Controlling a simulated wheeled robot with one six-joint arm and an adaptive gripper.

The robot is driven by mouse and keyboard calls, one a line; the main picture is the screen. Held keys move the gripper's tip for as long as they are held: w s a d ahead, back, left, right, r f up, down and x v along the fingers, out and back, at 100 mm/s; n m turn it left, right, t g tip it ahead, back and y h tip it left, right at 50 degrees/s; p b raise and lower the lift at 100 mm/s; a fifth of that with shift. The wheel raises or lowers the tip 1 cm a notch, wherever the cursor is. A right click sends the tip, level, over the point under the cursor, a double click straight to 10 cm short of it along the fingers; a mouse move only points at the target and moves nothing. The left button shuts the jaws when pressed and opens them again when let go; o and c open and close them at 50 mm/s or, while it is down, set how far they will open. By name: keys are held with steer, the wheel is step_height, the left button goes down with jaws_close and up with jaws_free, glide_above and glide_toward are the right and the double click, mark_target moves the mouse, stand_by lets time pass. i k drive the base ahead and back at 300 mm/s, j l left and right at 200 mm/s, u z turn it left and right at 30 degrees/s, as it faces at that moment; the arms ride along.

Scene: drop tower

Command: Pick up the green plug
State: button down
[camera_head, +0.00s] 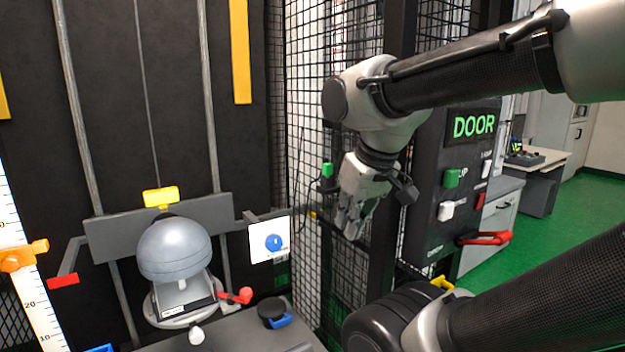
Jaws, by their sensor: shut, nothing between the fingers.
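The green plug (327,170) is a small upright green piece with a black lower part, in front of the black mesh fence in the middle of the view. A dark cable seems to run beside it. My gripper (349,224) points down, to the right of the plug and lower than it. Its fingers are shut with nothing between them. It is apart from the plug in the picture; the gap in depth is hard to tell.
A dark panel with a DOOR sign (473,124), a green button (452,178) and a red handle (484,238) stands at the right. A grey dome (175,248) on a drop rig is at the left. The mesh fence (305,120) is behind the plug.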

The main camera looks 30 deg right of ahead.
mark_target(327, 169)
steer(key=k+j+z, duration=0.1)
steer(key=j+z, duration=0.25)
steer(key=k+j+z, duration=0.15)
steer(key=z, duration=0.2)
steer(key=k+j+z, duration=0.3)
steer(key=i+j, duration=0.1)
